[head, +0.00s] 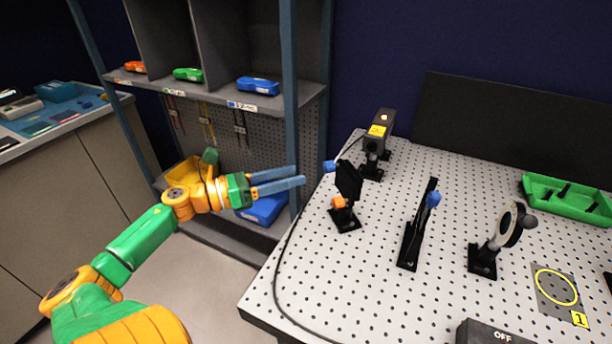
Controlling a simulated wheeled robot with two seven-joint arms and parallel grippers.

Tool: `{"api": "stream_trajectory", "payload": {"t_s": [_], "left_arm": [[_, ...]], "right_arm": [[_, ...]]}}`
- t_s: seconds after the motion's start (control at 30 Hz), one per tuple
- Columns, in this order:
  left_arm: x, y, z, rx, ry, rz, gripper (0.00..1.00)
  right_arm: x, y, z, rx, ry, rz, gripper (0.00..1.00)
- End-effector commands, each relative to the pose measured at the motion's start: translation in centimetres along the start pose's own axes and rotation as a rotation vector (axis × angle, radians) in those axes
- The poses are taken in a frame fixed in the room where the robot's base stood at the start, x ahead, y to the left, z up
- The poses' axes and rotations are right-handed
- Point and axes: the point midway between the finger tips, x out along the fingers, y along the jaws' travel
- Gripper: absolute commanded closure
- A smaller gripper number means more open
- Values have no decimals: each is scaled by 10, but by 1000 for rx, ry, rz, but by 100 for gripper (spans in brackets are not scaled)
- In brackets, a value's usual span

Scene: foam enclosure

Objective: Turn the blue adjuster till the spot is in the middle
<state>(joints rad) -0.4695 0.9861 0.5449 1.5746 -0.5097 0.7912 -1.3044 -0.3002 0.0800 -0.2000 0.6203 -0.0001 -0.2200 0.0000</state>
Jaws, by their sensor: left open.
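A black optic mount (347,181) stands on the perforated table, with a blue adjuster (330,166) on its upper left and an orange part (338,201) low on its post. Another blue knob (433,200) sits on a separate black mount. My left gripper (300,175) is open and empty, its blue fingers pointing right, to the left of the blue adjuster and apart from it. The yellow ring target (555,287) lies at the right, marked 1. I cannot make out a light spot. My right gripper is not in view.
A black box with a yellow label (378,132) stands at the back of the perforated table (376,277). A round lens mount (507,226), a green tray (568,200) and an OFF box (490,333) are to the right. A cable runs along the left edge. A shelf post (289,100) rises behind my gripper.

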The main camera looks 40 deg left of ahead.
Motion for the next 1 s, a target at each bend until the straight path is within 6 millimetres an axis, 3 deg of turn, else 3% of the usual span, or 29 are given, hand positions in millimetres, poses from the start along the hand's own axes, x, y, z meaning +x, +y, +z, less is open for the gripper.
{"api": "stream_trajectory", "payload": {"t_s": [0.1, 0.3, 0.5, 0.87, 1.0], "left_arm": [[12, -14, 7, 87, 16, -54, 38], [47, -15, 8, 81, 11, -49, 38], [68, -14, 7, 77, 12, -45, 38], [74, -14, 4, 74, 14, -43, 38], [74, -14, 4, 74, 14, -43, 73]], "right_arm": [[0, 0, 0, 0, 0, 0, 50], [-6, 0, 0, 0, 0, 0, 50], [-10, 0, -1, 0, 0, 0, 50], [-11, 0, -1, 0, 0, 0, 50], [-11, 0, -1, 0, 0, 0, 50]]}}
